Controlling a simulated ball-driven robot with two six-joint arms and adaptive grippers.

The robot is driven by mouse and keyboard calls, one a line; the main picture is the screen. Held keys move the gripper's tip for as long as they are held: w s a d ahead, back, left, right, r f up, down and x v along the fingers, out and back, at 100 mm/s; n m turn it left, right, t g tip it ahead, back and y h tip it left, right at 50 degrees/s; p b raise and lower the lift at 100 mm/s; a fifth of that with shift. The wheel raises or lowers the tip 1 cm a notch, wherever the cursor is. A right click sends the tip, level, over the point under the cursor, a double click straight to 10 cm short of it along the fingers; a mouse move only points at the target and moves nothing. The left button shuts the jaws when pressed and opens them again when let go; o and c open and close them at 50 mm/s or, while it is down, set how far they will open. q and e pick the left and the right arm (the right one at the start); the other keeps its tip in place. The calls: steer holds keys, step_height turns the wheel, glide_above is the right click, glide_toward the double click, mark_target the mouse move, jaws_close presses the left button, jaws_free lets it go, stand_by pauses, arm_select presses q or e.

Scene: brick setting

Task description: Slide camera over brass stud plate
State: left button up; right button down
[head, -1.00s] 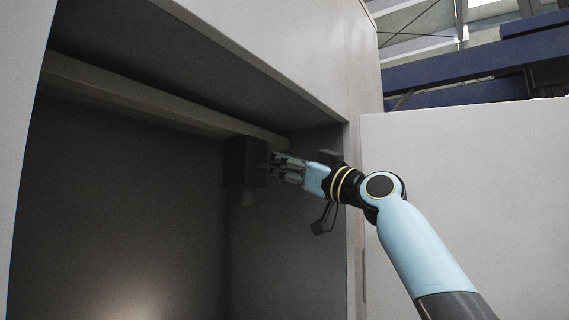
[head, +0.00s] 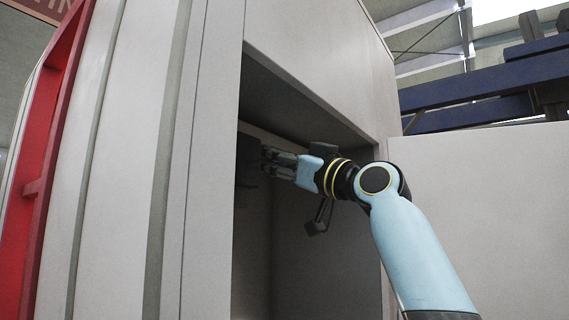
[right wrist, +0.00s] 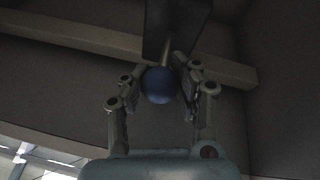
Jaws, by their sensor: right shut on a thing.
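A dark block, seemingly the camera (head: 247,158), is inside the cabinet recess in the head view, partly in shadow. In the right wrist view the dark block (right wrist: 178,22) is at the top, with a short metal stem ending in a blue ball (right wrist: 159,85). My right gripper (head: 266,160) reaches into the recess at the block. Its fingers are closed around the blue ball in the right wrist view (right wrist: 162,88). I see no brass stud plate in either view. My left gripper is not in view.
A pale beam (right wrist: 75,37) runs across the recess behind the block. The cabinet's pale front panel (head: 210,200) borders the recess on the left. A red frame (head: 48,165) stands further left. A plain pale panel (head: 480,210) is right of my arm.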

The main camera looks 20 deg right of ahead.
steer(key=shift+s+a+f, duration=0.2)
steer(key=shift+s+a, duration=0.2)
steer(key=shift+a, duration=0.2)
steer(key=shift+f, duration=0.15)
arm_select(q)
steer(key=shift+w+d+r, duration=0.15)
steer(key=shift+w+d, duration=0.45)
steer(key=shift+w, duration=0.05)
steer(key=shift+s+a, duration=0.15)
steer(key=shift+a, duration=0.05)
